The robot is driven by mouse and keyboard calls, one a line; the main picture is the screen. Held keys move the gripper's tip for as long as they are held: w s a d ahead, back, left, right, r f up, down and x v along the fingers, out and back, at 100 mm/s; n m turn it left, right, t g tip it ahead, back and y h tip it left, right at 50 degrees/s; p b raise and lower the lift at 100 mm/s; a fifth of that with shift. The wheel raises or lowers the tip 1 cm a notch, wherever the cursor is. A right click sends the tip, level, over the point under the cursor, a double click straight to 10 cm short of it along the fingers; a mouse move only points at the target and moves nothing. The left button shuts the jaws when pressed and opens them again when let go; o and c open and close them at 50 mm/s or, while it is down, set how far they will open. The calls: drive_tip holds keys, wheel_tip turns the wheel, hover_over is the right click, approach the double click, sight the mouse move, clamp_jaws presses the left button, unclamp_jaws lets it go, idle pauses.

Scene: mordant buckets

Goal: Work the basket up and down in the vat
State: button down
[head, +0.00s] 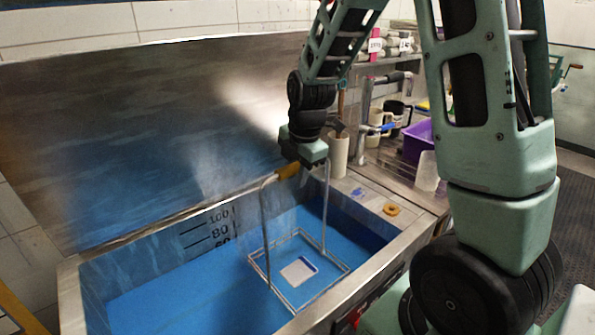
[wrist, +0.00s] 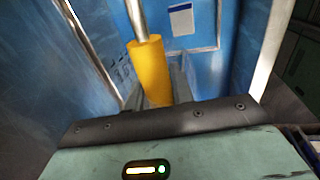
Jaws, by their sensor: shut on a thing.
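The basket (head: 257,262) is a square wire frame on a tall wire handle with a yellow grip. A white card with a blue edge (head: 299,270) lies in it. The basket hangs over the blue liquid in the vat (head: 72,300); I cannot tell whether its bottom touches the liquid. My gripper (head: 300,168) is above the vat, shut on the yellow grip (wrist: 148,75), which also shows in the head view (head: 288,171). In the wrist view the fingers are mostly hidden behind the grip and the gripper body.
The vat's steel lid (head: 150,120) stands open behind it. Level marks (head: 218,232) show on the inner wall. A yellow ring (head: 391,209) lies on the right ledge. Mugs (head: 378,125), a purple bin (head: 416,140) and a white cylinder (head: 338,155) stand beyond.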

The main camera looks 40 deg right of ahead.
wheel_tip(320, 180, down, 11)
drive_tip(key=b, duration=0.8)
drive_tip(key=shift+r, duration=0.15)
idle(0.4)
wheel_tip(320, 180, up, 15)
drive_tip(key=p, duration=1.5)
drive_tip(key=shift+p, duration=0.35)
idle(2.1)
idle(0.9)
